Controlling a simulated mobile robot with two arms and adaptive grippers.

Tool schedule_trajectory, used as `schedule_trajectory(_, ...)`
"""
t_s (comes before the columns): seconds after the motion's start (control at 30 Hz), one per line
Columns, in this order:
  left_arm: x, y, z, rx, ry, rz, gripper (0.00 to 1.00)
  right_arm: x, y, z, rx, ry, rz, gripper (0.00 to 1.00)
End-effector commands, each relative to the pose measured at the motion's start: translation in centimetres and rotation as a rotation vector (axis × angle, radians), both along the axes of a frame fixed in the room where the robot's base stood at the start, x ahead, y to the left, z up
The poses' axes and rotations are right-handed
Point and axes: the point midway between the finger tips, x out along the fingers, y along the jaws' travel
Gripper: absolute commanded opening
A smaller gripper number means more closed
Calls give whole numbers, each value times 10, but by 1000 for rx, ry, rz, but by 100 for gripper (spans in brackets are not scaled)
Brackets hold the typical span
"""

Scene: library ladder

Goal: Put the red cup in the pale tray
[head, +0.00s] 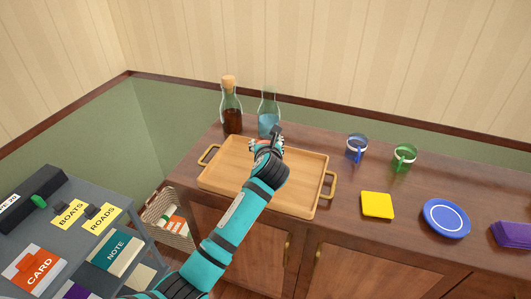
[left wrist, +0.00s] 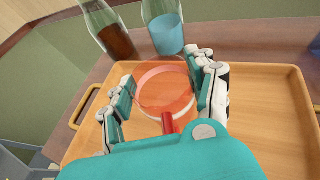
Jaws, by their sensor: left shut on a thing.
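The red cup (left wrist: 165,88) is a see-through red cup with a pale rim band and a red handle pointing towards the wrist camera. My left gripper (left wrist: 168,76) is shut around it, with fingers on both sides. The pale tray (head: 232,165) is a wooden tray with two handles on the brown cabinet top; it also shows in the left wrist view (left wrist: 262,100). In the head view my left gripper (head: 267,145) is over the tray's far middle part and hides the cup. I cannot tell whether the cup touches the tray floor. My right gripper is not in view.
Behind the tray stand a corked brown bottle (head: 232,112) and a blue-filled carafe (head: 268,118). To the right are a blue cup (head: 357,149), a green cup (head: 404,157), a yellow square (head: 377,205) and a blue plate (head: 446,218). A grey cart (head: 72,221) stands at left.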

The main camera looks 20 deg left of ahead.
Motion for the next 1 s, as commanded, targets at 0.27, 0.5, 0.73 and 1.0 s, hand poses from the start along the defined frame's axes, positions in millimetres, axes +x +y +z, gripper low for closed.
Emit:
schedule_trajectory(0.27, 2, 1, -25, -2, 2, -1, 19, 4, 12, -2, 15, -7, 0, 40)
schedule_trajectory(0.5, 2, 1, -35, -1, -2, -1, 19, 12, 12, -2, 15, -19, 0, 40)
schedule_trajectory(0.73, 2, 1, -38, 1, 0, -1, 60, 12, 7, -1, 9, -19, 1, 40)
schedule_trajectory(1.0, 2, 1, -38, 0, 0, -1, 81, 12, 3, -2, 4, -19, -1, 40)
